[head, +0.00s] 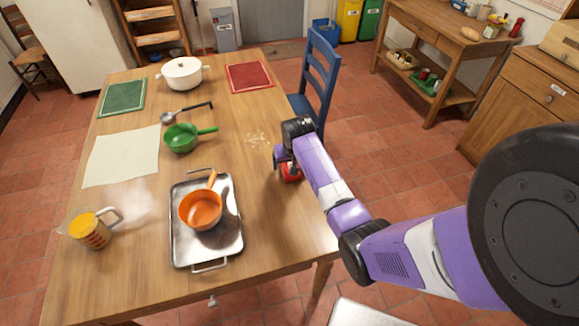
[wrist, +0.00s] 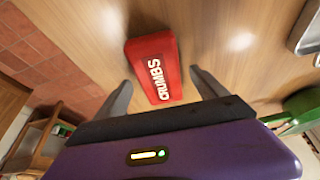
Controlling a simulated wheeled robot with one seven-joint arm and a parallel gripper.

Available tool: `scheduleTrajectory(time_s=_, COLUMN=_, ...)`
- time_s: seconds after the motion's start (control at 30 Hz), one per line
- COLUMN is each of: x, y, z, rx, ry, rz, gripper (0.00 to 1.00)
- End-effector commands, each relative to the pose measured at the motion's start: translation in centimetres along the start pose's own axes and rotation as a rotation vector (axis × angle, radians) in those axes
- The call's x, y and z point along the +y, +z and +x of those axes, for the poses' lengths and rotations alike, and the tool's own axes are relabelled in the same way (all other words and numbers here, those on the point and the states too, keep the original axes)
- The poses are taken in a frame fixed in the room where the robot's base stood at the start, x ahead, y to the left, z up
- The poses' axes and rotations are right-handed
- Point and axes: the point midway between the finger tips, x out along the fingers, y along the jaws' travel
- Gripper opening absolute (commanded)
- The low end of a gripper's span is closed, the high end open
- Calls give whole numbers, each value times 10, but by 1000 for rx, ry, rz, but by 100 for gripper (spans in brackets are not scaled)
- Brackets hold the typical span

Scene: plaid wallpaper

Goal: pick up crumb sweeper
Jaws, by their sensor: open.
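The crumb sweeper is a red block marked "CRUMBS" (wrist: 155,67). In the wrist view it lies on the wooden table, its near end between the fingertips of my gripper (wrist: 160,90). The two grey fingers stand apart on either side of it, with gaps on both sides, so my gripper is open and not holding it. In the head view the red sweeper (head: 291,173) shows at the table's right edge, mostly hidden under my gripper (head: 284,165).
On the table (head: 140,270) are a metal tray (head: 180,245) with an orange pan (head: 200,208), a green pan (head: 181,138), a measuring jug (head: 92,230) and a white pot (head: 183,74). Pale crumbs (head: 256,138) lie near my gripper. A blue chair (head: 321,72) stands beyond.

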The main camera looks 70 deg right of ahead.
Motion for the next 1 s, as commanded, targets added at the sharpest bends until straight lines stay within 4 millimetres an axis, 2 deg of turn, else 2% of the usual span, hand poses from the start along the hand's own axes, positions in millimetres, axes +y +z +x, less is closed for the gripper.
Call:
scheduleTrajectory(time_s=0.7, x=0, y=2, z=5, rx=-1, ry=0, rz=0, gripper=82)
scheduleTrajectory(time_s=0.77, x=0, y=2, z=5, rx=-1, ry=0, rz=0, gripper=74)
scheduleTrajectory(time_s=1.0, x=0, y=2, z=4, rx=-1, ry=0, rz=0, gripper=27)
